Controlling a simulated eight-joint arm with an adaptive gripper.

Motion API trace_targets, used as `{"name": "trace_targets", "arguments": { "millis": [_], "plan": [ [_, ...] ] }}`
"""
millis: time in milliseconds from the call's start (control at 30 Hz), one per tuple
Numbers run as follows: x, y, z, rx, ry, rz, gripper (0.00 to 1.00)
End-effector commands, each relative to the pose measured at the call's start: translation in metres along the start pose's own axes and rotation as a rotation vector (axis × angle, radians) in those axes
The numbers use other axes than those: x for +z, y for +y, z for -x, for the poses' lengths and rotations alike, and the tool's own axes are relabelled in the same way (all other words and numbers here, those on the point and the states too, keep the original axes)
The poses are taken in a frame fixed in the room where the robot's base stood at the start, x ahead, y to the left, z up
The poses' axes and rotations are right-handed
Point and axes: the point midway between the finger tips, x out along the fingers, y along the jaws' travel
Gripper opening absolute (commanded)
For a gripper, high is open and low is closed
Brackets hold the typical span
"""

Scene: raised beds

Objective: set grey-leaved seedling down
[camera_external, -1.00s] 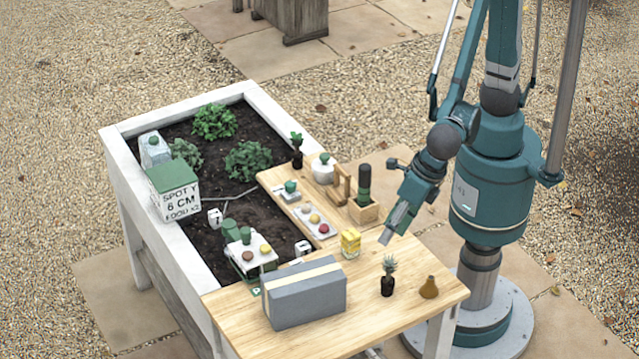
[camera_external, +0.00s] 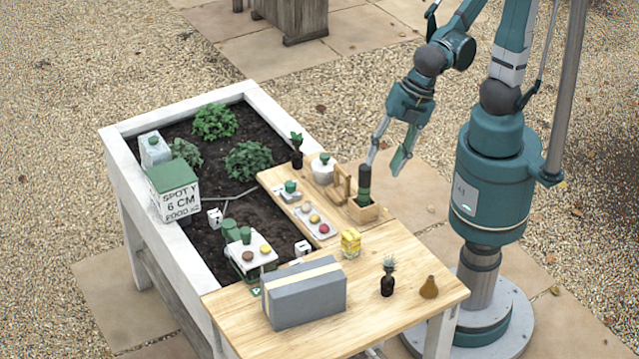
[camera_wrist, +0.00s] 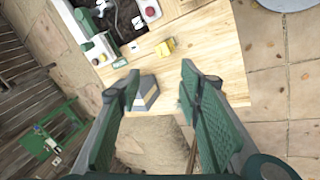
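The grey-leaved seedling (camera_external: 389,275), with spiky grey-green leaves in a small dark pot, stands upright on the near wooden board (camera_external: 412,284). It is left of a brown pear-shaped object (camera_external: 429,288). My gripper (camera_external: 384,162) is open and empty, pointing down with its fingers spread. It is behind and above the seedling, well apart from it, near the dark green cylinder in a wooden holder. In the wrist view my gripper (camera_wrist: 156,82) also shows open with nothing between its pads.
A grey box with a pale band (camera_external: 305,294) and a yellow object (camera_external: 350,243) share the board. The dark green cylinder (camera_external: 364,183) stands upright. A green-leaved seedling (camera_external: 297,149) stands by the soil bed. Bare board lies around the grey-leaved seedling.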

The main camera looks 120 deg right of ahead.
Motion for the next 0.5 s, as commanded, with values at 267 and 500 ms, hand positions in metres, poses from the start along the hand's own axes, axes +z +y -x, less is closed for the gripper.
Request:
{"name": "trace_targets", "arguments": {
  "millis": [267, 500],
  "plan": [
    [0.041, -0.003, 0.025, 0.024, 0.049, -0.286, 0.36],
    [0.071, -0.008, 0.043, 0.043, 0.095, -0.533, 0.36]
  ]
}}
